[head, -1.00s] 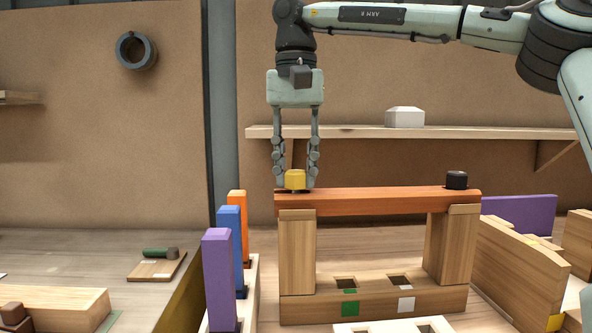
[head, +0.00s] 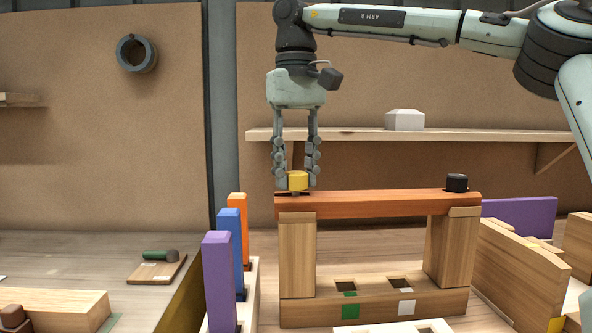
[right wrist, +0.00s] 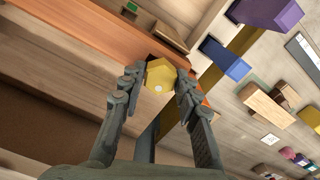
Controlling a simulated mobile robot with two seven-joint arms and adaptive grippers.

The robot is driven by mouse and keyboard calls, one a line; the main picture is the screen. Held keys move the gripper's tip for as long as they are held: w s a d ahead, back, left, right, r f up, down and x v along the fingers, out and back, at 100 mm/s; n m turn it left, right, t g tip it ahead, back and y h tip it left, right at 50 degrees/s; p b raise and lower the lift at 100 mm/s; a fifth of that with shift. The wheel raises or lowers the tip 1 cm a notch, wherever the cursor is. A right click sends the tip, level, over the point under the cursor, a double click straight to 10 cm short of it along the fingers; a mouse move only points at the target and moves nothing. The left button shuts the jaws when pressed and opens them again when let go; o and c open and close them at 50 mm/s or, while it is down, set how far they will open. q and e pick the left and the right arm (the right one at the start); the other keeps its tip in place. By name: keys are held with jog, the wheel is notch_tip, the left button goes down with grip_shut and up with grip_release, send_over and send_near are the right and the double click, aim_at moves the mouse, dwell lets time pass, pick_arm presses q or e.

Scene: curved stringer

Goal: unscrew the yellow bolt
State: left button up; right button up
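The yellow bolt (head: 298,181) stands at the left end of the reddish-brown stringer (head: 375,203), its head a little above the wood with a bit of shank showing below. My right gripper (head: 297,184) points straight down over it, with a finger on each side of the head. In the right wrist view the bolt's yellow head (right wrist: 161,74) sits between the two fingertips (right wrist: 160,78), which appear to be closed on it. My left gripper is not in view.
A black bolt (head: 456,182) stands at the stringer's right end. Two wooden posts (head: 297,255) carry the stringer. Purple, blue and orange upright blocks (head: 219,280) stand close on the left. A shelf (head: 350,134) with a white block (head: 405,119) is behind.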

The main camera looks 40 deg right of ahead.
jog(key=o, duration=0.4)
jog(key=shift+c, duration=0.2)
notch_tip(320, 180, up, 8)
jog(key=shift+f, duration=0.25)
